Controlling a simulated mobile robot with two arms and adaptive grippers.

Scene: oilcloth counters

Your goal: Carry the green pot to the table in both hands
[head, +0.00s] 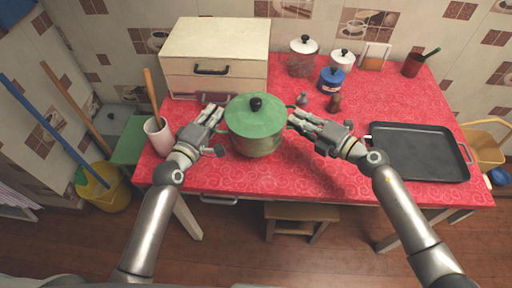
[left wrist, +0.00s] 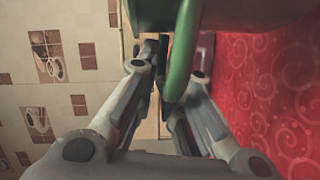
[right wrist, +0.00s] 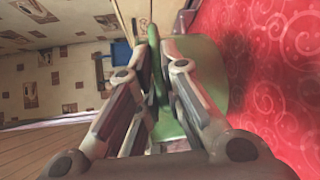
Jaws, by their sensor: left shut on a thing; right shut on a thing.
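The green pot (head: 257,143) has a green lid with a black knob and is at the front middle of the red-covered table (head: 290,185). My left gripper (head: 219,118) is at its left side, shut on the green left handle, which shows as a green loop in the left wrist view (left wrist: 182,55). My right gripper (head: 294,116) is at its right side, shut on the right handle (right wrist: 153,60). The pot looks upright. I cannot tell for sure whether its base touches the cloth.
A black tray (head: 415,178) lies to the right. A cream drawer box (head: 215,45) stands behind left, and a white utensil cup (head: 158,138) is at the left. Canisters (head: 303,64), a blue jar (head: 332,79) and small shakers (head: 334,103) stand behind. A stool (head: 300,212) is under the front edge.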

